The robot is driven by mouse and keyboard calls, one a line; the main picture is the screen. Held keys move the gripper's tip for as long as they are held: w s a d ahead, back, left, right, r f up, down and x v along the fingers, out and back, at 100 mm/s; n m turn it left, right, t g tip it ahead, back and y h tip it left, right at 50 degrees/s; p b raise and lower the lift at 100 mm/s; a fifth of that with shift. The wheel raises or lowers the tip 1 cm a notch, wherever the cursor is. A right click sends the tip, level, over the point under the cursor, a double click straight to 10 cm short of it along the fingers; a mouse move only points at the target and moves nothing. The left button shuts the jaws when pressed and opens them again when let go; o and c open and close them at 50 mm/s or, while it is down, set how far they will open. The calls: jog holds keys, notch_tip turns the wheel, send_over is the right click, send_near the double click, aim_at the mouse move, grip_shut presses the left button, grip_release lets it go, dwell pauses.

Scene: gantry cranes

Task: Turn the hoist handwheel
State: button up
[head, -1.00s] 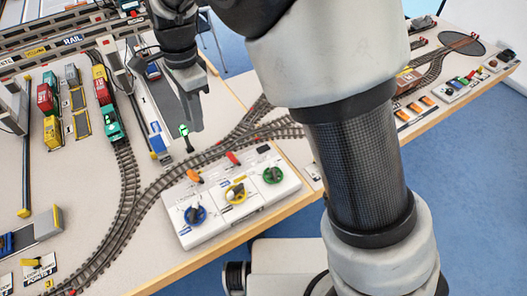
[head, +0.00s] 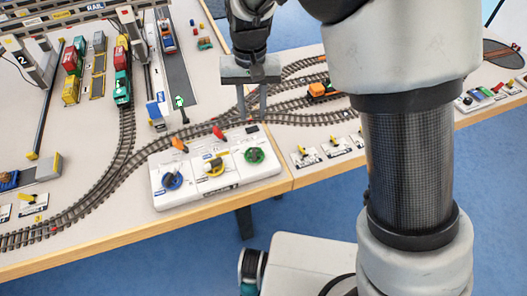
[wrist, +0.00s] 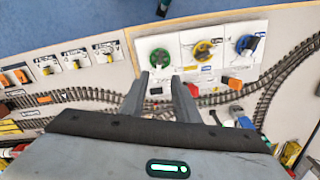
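A white control box (head: 190,200) stands on the layout table with three handwheels in a row: blue (head: 172,181), yellow (head: 213,167) and green (head: 254,155). Their labels are too small to read, so I cannot tell which is the hoist one. My gripper (head: 252,117) points down behind the green wheel's end of the box, its two fingers apart and empty. In the wrist view the fingers of my gripper (wrist: 160,80) reach toward the green handwheel (wrist: 160,60). The yellow (wrist: 203,50) and blue (wrist: 246,43) wheels are to its right. No wheel is gripped.
An orange lever (head: 179,144) and a red lever (head: 218,132) stand on the box's back part. Tracks (head: 130,165) curve behind it, with a green locomotive (head: 122,90) and a small signal (head: 181,106). An orange engine (head: 320,91) is to the right.

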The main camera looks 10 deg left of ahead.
aim_at(254, 152)
notch_tip(254, 152, down, 17)
jog(key=shift+f+b, duration=0.15)
jog(key=shift+b, duration=0.45)
grip_shut()
